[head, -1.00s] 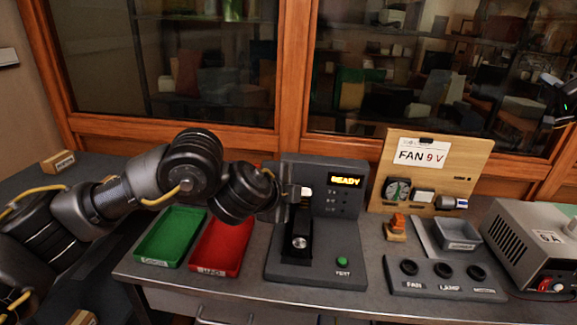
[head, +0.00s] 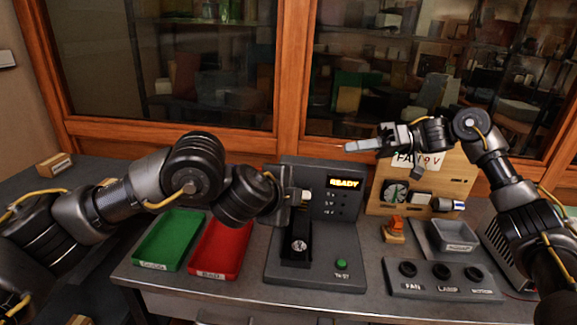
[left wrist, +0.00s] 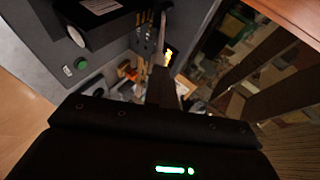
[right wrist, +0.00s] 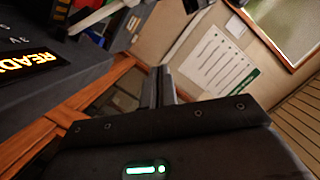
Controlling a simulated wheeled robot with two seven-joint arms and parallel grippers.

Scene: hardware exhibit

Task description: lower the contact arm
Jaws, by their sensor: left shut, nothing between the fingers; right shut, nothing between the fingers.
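The dark grey tester (head: 337,208) stands mid-bench with a lit READY display (head: 345,183) and a green button (head: 341,264). Its black contact arm (head: 297,225) appears upright in front of the panel, with a round silver piece (head: 299,246) near its foot. My left gripper (head: 300,195) is shut and empty at the top of the arm, partly covering it; I cannot tell whether they touch. Its fingers show in the left wrist view (left wrist: 163,75). My right gripper (head: 352,147) is shut and empty, above and right of the tester, pointing left.
A green tray (head: 168,240) and a red tray (head: 219,250) lie left of the tester. A socket block (head: 442,278), a grey bin (head: 455,236), an orange-topped piece (head: 395,229) and the FAN 9 V board (head: 458,180) are to the right. Glass cabinets stand behind.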

